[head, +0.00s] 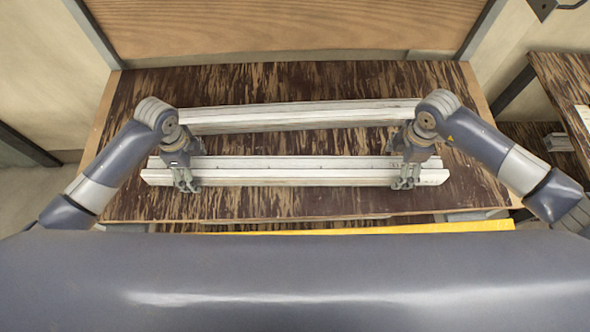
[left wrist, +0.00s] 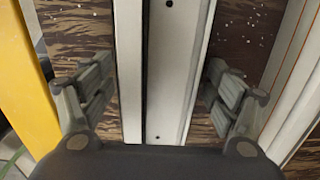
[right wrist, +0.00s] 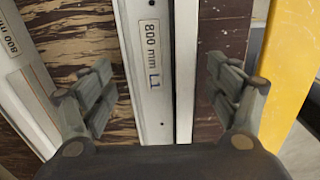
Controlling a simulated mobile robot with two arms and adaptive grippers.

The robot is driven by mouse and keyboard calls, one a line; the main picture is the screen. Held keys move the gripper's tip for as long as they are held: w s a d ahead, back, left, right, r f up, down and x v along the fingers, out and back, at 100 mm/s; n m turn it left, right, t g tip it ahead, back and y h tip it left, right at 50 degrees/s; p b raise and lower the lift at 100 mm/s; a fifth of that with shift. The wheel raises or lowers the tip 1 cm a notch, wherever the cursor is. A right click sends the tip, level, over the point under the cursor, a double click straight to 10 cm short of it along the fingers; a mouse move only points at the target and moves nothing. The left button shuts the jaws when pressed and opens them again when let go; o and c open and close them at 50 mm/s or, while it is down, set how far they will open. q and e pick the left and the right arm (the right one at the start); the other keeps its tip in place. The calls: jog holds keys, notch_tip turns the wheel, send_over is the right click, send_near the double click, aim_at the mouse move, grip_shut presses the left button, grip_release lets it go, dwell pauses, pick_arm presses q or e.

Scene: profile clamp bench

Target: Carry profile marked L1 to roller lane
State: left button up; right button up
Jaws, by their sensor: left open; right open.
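The pale metal profile marked L1 (head: 290,171) lies across the front part of the bench. Its label, "800 mm L1" (right wrist: 152,55), reads clearly in the right wrist view. My left gripper (head: 187,184) is over its left end and my right gripper (head: 406,180) over its right end. In the left wrist view, the profile (left wrist: 185,60) runs between the spread fingers of my left gripper (left wrist: 160,98). In the right wrist view it runs between the spread fingers of my right gripper (right wrist: 162,98), with gaps on both sides. Both grippers are open and hold nothing.
A yellow bar (head: 380,228) runs along the bench's front edge. Another wooden surface (head: 565,80) stands at the right. The worn bench top (head: 280,205) is otherwise clear.

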pick_arm(q)
grip_shut()
pick_arm(e)
grip_shut()
pick_arm(q)
jog(key=shift+w+r, duration=0.1)
jog(key=shift+r, duration=0.1)
pick_arm(e)
jog(key=shift+w+r, duration=0.1)
jog(key=shift+r, duration=0.1)
